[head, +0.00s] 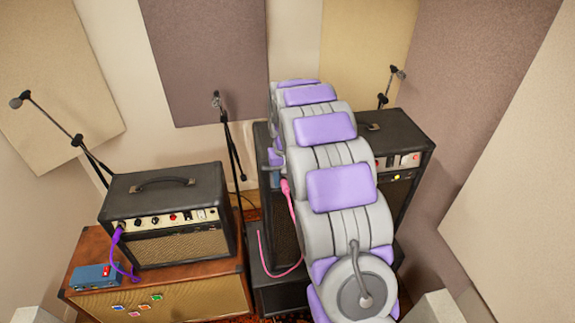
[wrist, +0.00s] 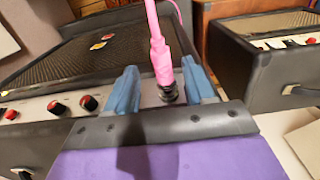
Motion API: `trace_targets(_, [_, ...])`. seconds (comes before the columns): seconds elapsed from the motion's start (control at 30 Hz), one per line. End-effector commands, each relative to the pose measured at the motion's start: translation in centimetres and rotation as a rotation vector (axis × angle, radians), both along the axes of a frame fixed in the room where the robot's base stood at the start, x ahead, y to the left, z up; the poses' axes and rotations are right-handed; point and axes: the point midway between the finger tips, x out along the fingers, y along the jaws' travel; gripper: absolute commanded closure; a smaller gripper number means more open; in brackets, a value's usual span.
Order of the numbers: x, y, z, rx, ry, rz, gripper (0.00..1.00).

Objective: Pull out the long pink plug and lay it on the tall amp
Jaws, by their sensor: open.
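The long pink plug (wrist: 162,62) stands between the two blue fingers of my gripper (wrist: 158,78) in the wrist view. Its dark metal end meets the panel of the tall amp, apparently in a jack. My gripper is open around the plug, with a gap visible on its left; contact on its right is unclear. In the head view the plug (head: 285,187) shows beside my arm, its pink cable looping down. The tall black amp (head: 412,140) stands behind my arm, which hides much of its front and top. Its flat top shows at the right, with a handle.
A smaller black amp (head: 165,200) sits on a brown cabinet (head: 165,300) at the left, with a purple cable and a blue pedal (head: 95,277). Microphone stands (head: 228,135) rise behind the amps. Padded walls close in the back and right.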

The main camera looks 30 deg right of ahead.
Motion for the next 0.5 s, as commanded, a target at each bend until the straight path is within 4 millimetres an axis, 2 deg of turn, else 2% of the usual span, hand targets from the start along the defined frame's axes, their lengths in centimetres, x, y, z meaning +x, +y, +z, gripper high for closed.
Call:
trace_targets(0.2, [0.0,-0.1,-2.0,0.001,0.001,0.001,0.47])
trace_targets(0.5, [0.0,-0.3,-2.5,0.002,-0.001,0.001,0.47])
